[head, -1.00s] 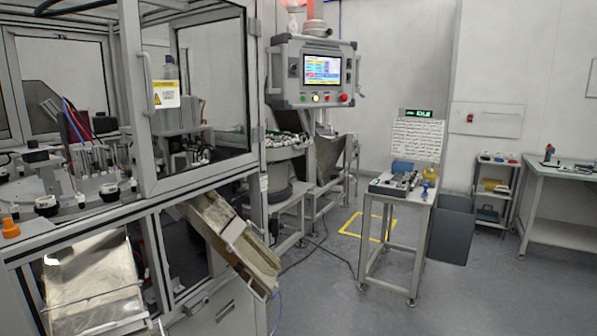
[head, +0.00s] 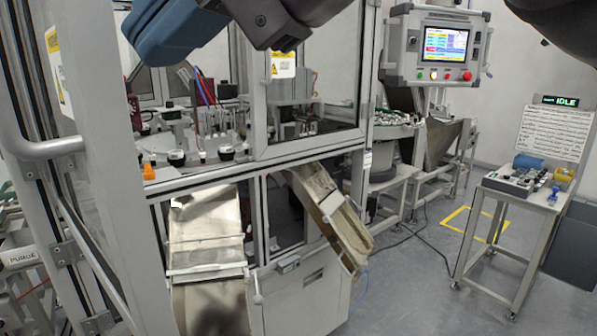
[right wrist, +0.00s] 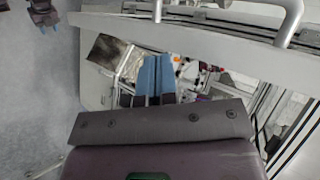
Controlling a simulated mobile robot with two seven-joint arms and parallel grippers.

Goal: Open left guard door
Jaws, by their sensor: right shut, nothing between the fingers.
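The left guard door (head: 105,150) stands swung out from the machine at the left of the head view, its frame near me and seen at a steep angle. Its tubular grey handle (head: 45,150) is on the near side. The handle also shows at the top right of the right wrist view (right wrist: 291,22), by the pale door edge. My right gripper (head: 145,50) is high in front of the machine, its blue fingers (right wrist: 155,75) shut together and empty. It is apart from the handle. A small dark part at the top left of the wrist view may be my left gripper (right wrist: 42,14).
The other guard door (head: 310,130) looks closed over the machine's right part. A metal chute (head: 330,210) juts out below it. The control panel (head: 440,45) hangs at the back right. A small bench (head: 520,195) stands at the right, with bare floor before it.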

